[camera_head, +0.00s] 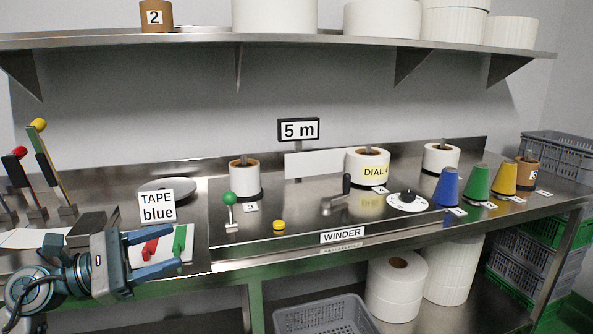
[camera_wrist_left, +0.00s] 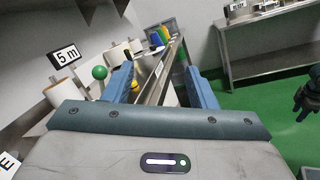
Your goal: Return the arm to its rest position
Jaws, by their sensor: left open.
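My left gripper (camera_head: 153,257) comes in from the lower left in the head view, its blue fingers apart and pointing right. It is at the front edge of the steel bench (camera_head: 270,262), in front of a white card with a red and a green piece. In the left wrist view the open fingers (camera_wrist_left: 160,85) frame the bench edge, with nothing between them. My right gripper is not in the head view. A dark gripper-like part shows at the right edge of the left wrist view, too unclear to identify.
The bench holds a green-knobbed lever (camera_head: 229,198), a yellow button (camera_head: 279,225), a dial (camera_head: 407,201), a crank (camera_head: 346,184) and coloured cones (camera_head: 447,187). Levers (camera_head: 38,125) stand at the left. A grey basket (camera_head: 322,314) is below. Green floor (camera_wrist_left: 255,115) is open beside the bench.

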